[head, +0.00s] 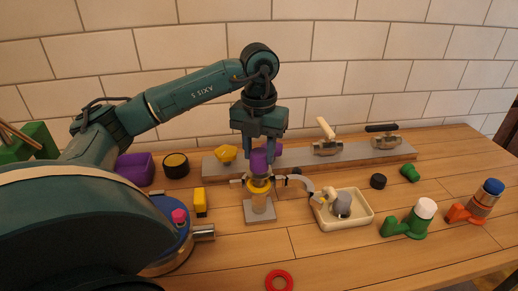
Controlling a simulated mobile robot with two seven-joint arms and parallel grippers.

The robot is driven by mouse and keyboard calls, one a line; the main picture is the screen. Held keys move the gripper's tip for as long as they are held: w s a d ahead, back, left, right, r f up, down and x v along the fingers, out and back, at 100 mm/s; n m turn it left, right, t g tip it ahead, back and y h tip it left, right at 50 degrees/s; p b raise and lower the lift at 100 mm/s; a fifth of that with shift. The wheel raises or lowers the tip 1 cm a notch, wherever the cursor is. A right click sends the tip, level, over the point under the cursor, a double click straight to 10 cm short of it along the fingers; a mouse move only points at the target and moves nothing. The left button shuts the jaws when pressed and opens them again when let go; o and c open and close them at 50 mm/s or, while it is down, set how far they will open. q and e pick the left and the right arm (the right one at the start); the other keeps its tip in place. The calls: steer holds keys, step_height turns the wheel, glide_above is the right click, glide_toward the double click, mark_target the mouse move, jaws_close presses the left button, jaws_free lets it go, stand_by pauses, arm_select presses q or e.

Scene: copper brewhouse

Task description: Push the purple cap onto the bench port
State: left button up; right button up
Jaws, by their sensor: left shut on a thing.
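My left gripper (261,148) points straight down and is shut on the purple cap (259,164). The cap is directly over the bench port (260,206), a pale post with a yellow top on a square grey plate. The cap's lower edge is at or just above the yellow top; I cannot tell whether they touch. Metal clamp parts stick out on both sides of the port's top. The fingers hide part of the cap. My right gripper is not in view.
Behind stands a grey rail (373,153) with a yellow fitting (226,153) and lever valves. To the right are a cream tray (363,221), a green fitting (413,219) and an orange fitting (478,205). A red ring (279,281) lies in front. A purple bin (135,169) stands left.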

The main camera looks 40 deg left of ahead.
mark_target(259, 152)
arm_select(q)
steer(key=shift+f, duration=0.25)
steer(key=shift+f+b, duration=0.35)
steer(key=shift+b, duration=0.05)
steer(key=shift+f+b, duration=0.8)
steer(key=shift+f, duration=0.35)
steer(key=o, duration=1.2)
steer(key=shift+c, duration=0.2)
steer(key=shift+r, duration=0.15)
step_height(259, 152, up, 5)
steer(key=p, duration=0.4)
